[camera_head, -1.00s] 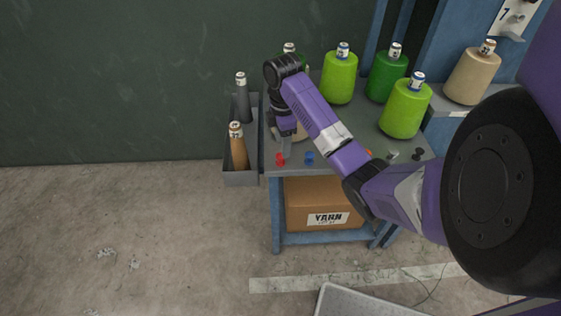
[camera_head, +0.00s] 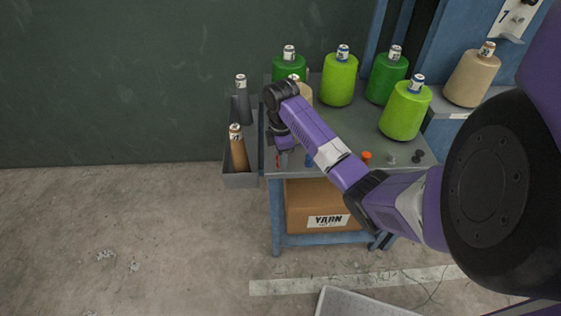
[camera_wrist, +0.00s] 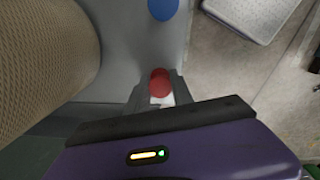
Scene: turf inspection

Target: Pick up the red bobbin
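The red bobbin (camera_wrist: 160,80) is between the two fingertips of my gripper (camera_wrist: 161,88) in the wrist view. A finger flanks it closely on each side, with no clear gap showing. I cannot tell whether the fingers press on it. In the head view my gripper (camera_head: 283,158) points down at the front left of the grey table (camera_head: 345,165), and it largely hides the bobbin there.
A blue bobbin (camera_head: 309,160) is close by on the right, also in the wrist view (camera_wrist: 163,8). An orange bobbin (camera_head: 366,158) is farther right. A beige yarn cone (camera_wrist: 45,55) is close to my gripper. A grey bin (camera_head: 241,180) with two cones adjoins the table's left.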

